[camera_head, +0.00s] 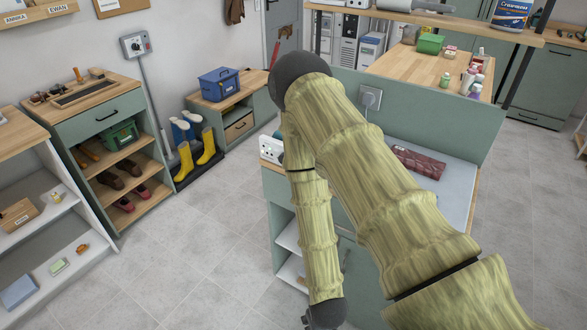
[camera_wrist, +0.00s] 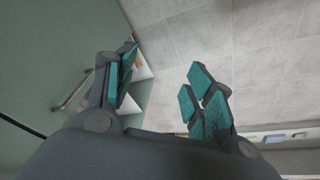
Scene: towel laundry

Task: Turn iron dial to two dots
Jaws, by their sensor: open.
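In the wrist view, the gripper is over the grey floor (camera_wrist: 220,40), beside a green panel (camera_wrist: 55,50) with a metal handle (camera_wrist: 75,92).
A dark red folded cloth (camera_head: 418,163) lies on the counter's pale top (camera_head: 455,190). A shoe cabinet (camera_head: 95,118) and yellow boots (camera_head: 206,147) stand at the left wall. The floor (camera_head: 195,245) between is clear.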

